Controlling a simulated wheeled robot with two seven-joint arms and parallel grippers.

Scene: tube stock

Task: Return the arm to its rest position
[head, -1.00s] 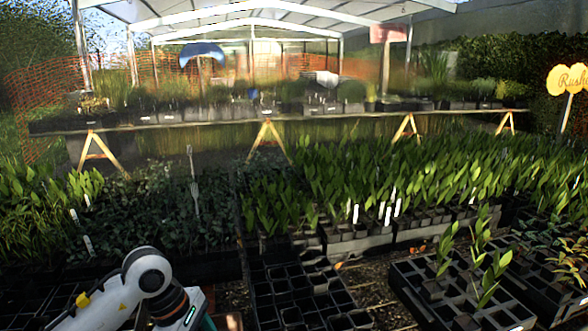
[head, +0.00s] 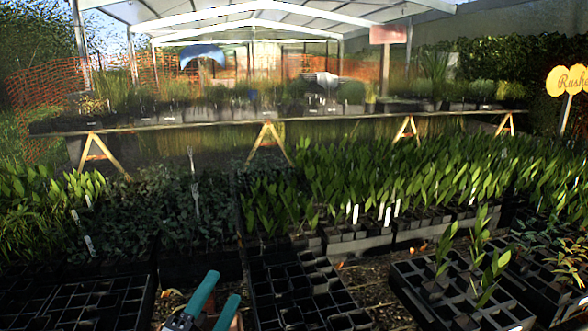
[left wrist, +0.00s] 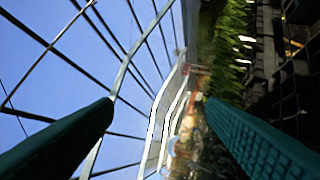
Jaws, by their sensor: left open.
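My left gripper (head: 222,292) shows at the bottom of the head view, left of the middle, with two teal fingers apart and nothing between them. In the left wrist view the same two fingers (left wrist: 158,125) stand wide apart, with the roof frame, sky and plants behind them. The rest of my left arm is mostly below the head view's edge. My right gripper is not in view.
Empty black cell trays (head: 298,295) lie just right of my left gripper, and another empty tray (head: 95,305) lies to its left. A tray with a few seedlings (head: 450,300) is at the right. Dense potted plants (head: 400,185) fill the middle; a trestle bench (head: 330,117) stands behind.

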